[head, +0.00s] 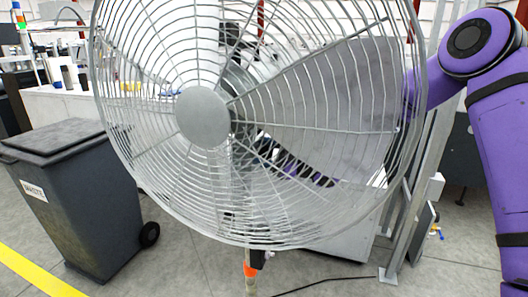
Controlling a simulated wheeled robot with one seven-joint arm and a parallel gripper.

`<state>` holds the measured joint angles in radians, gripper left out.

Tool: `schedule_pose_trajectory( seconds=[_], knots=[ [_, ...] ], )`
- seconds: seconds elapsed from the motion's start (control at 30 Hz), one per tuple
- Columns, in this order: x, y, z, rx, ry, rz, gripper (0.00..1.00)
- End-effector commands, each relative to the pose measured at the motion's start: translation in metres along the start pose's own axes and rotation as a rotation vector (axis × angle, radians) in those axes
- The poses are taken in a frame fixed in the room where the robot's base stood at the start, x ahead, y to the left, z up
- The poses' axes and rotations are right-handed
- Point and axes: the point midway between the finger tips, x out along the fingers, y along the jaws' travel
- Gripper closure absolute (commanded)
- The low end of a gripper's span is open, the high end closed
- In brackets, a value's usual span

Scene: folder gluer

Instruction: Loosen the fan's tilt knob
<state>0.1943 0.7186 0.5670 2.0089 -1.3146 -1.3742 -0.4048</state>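The fan (203,118) fills the middle of the head view, its round wire cage and grey hub facing me. Dark parts behind the hub show only in pieces through the wires. I cannot make out the tilt knob. My purple arm reaches in from the right and passes behind the cage; part of it shows through the wires right of and below the hub. My gripper is hidden behind the fan, so its opening and any contact with the knob do not show.
A dark grey wheeled bin (75,200) stands at the left by a yellow floor line (38,272). An orange part (250,269) shows below the cage. A metal frame (408,215) stands behind right. A black cable (325,283) lies on the floor.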

Motion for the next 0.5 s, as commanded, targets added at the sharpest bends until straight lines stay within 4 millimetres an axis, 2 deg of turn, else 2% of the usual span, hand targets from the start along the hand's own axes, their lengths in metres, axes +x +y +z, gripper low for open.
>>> schedule_pose_trajectory(
  seconds=[0.5],
  knots=[
    [-0.0004, -0.0045, 0.0007, -0.426, 0.0, -0.178, 0.73]
  ],
)
